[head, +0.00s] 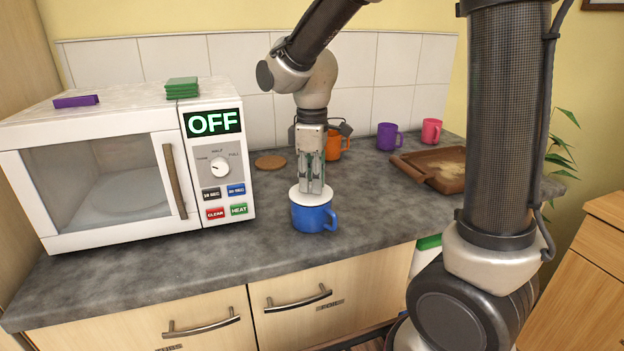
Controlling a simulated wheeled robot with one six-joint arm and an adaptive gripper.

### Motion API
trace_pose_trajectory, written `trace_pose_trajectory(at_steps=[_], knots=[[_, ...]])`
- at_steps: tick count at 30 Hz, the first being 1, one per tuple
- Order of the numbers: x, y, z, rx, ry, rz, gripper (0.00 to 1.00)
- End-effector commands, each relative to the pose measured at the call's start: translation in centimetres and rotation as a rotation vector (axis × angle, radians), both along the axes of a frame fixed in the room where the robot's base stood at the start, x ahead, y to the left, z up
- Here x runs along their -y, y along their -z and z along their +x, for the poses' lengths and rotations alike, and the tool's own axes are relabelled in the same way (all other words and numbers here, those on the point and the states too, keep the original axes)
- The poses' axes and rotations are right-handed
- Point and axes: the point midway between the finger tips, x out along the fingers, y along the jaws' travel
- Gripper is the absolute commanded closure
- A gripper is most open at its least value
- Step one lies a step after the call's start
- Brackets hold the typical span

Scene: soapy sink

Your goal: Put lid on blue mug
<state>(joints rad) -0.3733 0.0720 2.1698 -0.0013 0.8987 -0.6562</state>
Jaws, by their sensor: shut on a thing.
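My gripper (312,188) points straight down from above the mug. It is shut on the lid, with its fingertips at the lid's middle. The part of the lid held between the fingers is hidden.
A white microwave (120,180) showing OFF stands left, with green (182,87) and purple (76,101) blocks on top. A brown disc (270,162), orange mug (333,146), purple mug (388,137) and pink mug (431,131) stand behind. A brown tray (412,172) lies right.

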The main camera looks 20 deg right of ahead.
Motion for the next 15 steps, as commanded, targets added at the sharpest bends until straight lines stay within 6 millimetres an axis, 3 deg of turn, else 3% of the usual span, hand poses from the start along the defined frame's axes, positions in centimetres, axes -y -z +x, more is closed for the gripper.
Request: trace_pose_trajectory(at_steps=[7,8,9,12,15], knots=[[0.00,0.00,0.00,0.000,0.000,0.000,1.00],[0.00,0.00,0.00,0.000,0.000,0.000,0.77],[0.00,0.00,0.00,0.000,0.000,0.000,0.70],[0.00,0.00,0.00,0.000,0.000,0.000,0.55],[0.00,0.00,0.00,0.000,0.000,0.000,0.55]])
